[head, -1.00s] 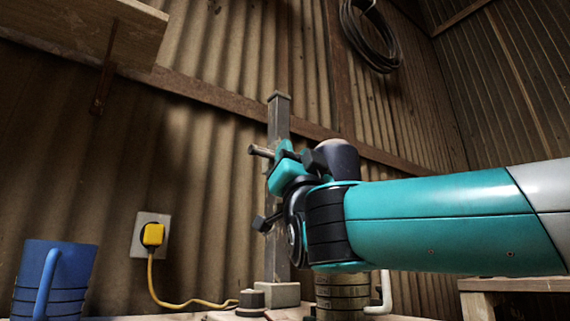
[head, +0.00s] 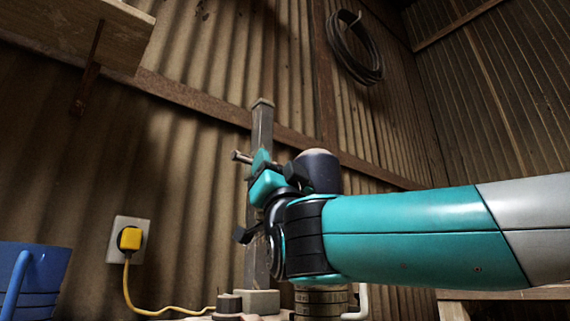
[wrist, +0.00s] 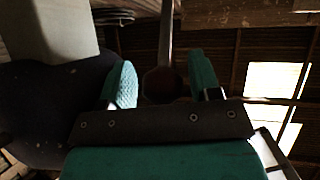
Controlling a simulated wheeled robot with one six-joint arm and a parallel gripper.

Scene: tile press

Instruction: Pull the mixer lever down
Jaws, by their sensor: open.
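The mixer has a tall grey post (head: 261,130) and a dark rounded head (head: 318,172). A short dark rod (head: 240,156), which looks like the lever's end, sticks out left of the post, just above my gripper (head: 266,180). In the wrist view my gripper (wrist: 163,82) is open, its two teal fingers well apart. A grey lever rod (wrist: 167,35) with a dark knob (wrist: 163,86) shows between the fingers, with gaps on both sides. I cannot tell how deep the knob sits between them. My wrist hides part of the post and head.
The mixer's dark head (wrist: 45,110) lies close on the left in the wrist view. A blue mug (head: 38,275) stands at the lower left. A yellow plug (head: 130,238) with its cord is in the wall socket. A shelf (head: 80,30) hangs at the upper left.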

